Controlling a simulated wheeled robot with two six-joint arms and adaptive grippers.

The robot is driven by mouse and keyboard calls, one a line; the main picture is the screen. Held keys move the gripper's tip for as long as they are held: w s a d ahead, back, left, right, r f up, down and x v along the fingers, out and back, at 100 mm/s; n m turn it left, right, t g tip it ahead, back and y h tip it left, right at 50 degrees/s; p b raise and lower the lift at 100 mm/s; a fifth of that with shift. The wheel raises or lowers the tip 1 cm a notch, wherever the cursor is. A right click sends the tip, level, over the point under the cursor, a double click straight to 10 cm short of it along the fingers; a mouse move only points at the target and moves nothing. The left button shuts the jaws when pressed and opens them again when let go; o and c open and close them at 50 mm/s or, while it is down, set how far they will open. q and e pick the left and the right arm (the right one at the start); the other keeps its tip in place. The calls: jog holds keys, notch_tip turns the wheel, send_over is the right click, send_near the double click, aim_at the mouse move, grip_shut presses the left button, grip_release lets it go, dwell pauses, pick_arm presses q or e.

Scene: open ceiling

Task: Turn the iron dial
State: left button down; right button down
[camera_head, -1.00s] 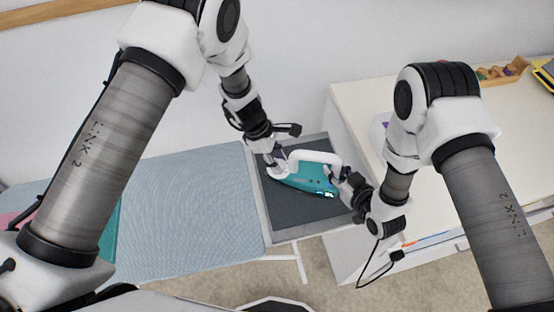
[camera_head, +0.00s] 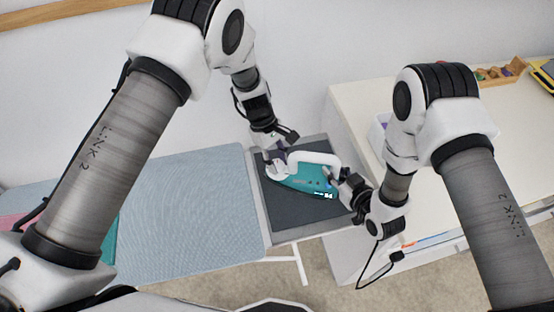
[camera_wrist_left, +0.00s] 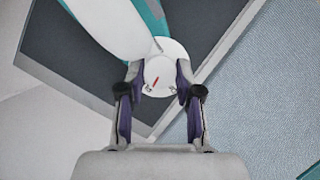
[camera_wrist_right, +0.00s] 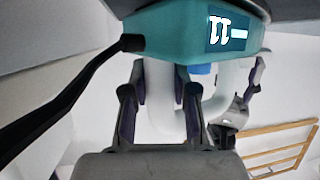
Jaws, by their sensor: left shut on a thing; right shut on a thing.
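The teal and white iron (camera_head: 304,180) lies on the dark rest pad at the right end of the ironing board. Its white round dial (camera_wrist_left: 160,77), with a red mark, sits at one end. My left gripper (camera_wrist_left: 157,82) is shut on the dial, one finger on each side. It also shows in the head view (camera_head: 273,157), where it covers part of the dial. My right gripper (camera_wrist_right: 160,92) is shut on the iron's white handle (camera_wrist_right: 160,118), near the end with the lit display (camera_wrist_right: 229,34). My right gripper also shows in the head view (camera_head: 338,180).
The blue-grey ironing board (camera_head: 190,210) extends to the left. The dark pad (camera_head: 290,217) has a grey rim. A white cabinet (camera_head: 355,105) stands at the right, with a wooden tray (camera_head: 505,73) at its back. The wall is close behind.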

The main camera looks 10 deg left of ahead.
pick_arm(q)
jog(key=shift+f, duration=0.1)
jog(key=c, duration=0.8)
grip_release()
jog(key=shift+o, duration=0.2)
jog(key=v, duration=1.2)
jog(key=shift+d, duration=0.1)
